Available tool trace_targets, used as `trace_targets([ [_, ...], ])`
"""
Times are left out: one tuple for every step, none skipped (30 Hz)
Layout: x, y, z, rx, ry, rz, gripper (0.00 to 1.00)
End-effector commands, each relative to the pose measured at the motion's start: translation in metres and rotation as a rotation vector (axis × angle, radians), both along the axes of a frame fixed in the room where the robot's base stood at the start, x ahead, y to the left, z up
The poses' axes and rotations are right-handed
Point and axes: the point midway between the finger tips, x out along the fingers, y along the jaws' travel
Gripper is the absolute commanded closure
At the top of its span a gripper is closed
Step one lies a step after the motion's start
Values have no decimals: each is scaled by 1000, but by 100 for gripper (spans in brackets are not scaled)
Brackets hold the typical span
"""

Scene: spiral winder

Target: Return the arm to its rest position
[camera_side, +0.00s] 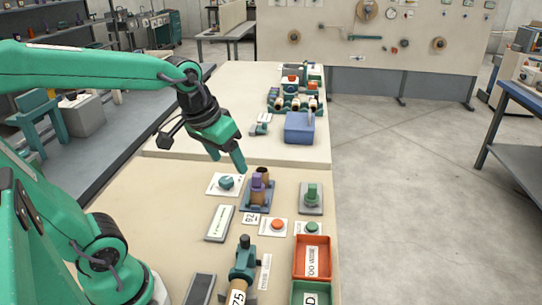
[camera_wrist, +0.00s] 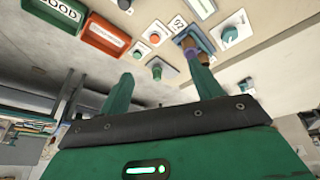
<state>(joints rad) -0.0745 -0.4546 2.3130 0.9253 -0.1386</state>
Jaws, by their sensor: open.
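My gripper (camera_side: 228,162) hangs at the end of my green arm, above the bench and behind the winder parts. Its two fingers are apart, with nothing seen between them; they also show in the wrist view (camera_wrist: 160,85). Below it is a white plate with a teal knob (camera_side: 227,183). In front of that stands a fixture with brown cylinders and a purple block (camera_side: 257,182); it shows beyond the fingers in the wrist view (camera_wrist: 190,42). My gripper appears clear of these things.
A green block on a grey plate (camera_side: 312,195), a red button (camera_side: 278,225) and a green button (camera_side: 312,228) stand at the right. Orange (camera_side: 312,270) and green bins are in front. A teal device (camera_side: 243,262) is near. A blue box (camera_side: 299,128) stands behind.

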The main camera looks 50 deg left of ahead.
Motion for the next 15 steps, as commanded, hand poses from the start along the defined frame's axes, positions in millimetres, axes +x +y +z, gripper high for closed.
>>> trace_targets([
  [-9,-4,2,8,-21,-28,35],
  [-14,-6,2,13,-30,-44,35],
  [-19,-8,2,18,-44,-64,35],
  [-24,-10,2,23,-54,-79,35],
  [-28,-11,3,27,-64,-94,35],
  [-33,-13,2,33,-75,-111,35],
  [-36,-14,2,37,-84,-126,35],
  [-40,-16,2,41,-92,-138,35],
  [-44,-17,1,45,-101,-151,35],
  [-46,-18,1,49,-108,-162,35],
  [-49,-18,0,52,-113,-171,35],
  [-51,-19,-1,55,-119,-179,35],
  [-53,-20,-1,57,-123,-185,35],
  [-54,-20,-1,58,-126,-190,35],
  [-55,-21,-1,61,-129,-196,35],
])
